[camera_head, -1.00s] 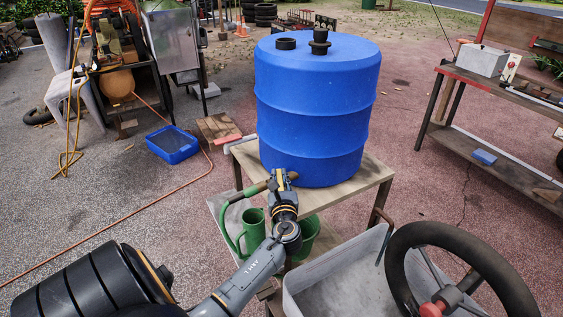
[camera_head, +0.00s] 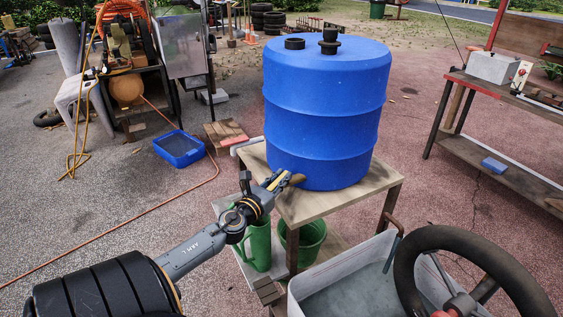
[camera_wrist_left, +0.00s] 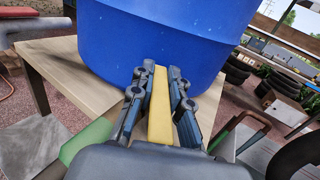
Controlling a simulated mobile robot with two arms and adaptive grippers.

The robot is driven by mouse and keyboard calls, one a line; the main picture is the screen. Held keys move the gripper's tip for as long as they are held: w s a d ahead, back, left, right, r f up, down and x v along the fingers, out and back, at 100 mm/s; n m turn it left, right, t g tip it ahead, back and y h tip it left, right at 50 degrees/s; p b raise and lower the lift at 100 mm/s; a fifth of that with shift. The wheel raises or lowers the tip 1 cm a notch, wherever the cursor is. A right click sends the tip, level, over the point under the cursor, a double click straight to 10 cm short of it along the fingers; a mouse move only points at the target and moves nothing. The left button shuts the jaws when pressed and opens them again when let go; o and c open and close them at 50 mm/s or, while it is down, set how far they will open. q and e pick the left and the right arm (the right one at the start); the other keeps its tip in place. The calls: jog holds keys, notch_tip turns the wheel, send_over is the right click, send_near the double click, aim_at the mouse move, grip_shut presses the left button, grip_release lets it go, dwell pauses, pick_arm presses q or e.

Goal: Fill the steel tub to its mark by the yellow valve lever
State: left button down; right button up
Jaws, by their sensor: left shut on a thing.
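The blue barrel (camera_head: 325,110) stands on a wooden stand (camera_head: 340,203). My left gripper (camera_head: 280,180) is at the foot of the barrel. It is shut on the yellow valve lever (camera_wrist_left: 159,105), which shows between the fingers in the left wrist view. The valve body and outlet are mostly hidden by the gripper. The grey steel tub (camera_head: 350,284) is at the bottom of the head view, partly cut off; its mark and any flow of water cannot be made out. My right gripper is not in view.
A green jug (camera_head: 258,248) and a green bucket (camera_head: 308,240) stand below the stand's top. A black wheel (camera_head: 415,290) overlaps the tub's right side. A blue tray (camera_head: 180,148) lies on the ground at left. A workbench (camera_head: 500,160) stands at right.

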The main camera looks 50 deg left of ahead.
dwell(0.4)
pick_arm(q)
jog(key=c, duration=1.3)
grip_release()
jog(key=shift+s, duration=0.1)
jog(key=v, duration=1.2)
jog(key=shift+a, duration=0.1)
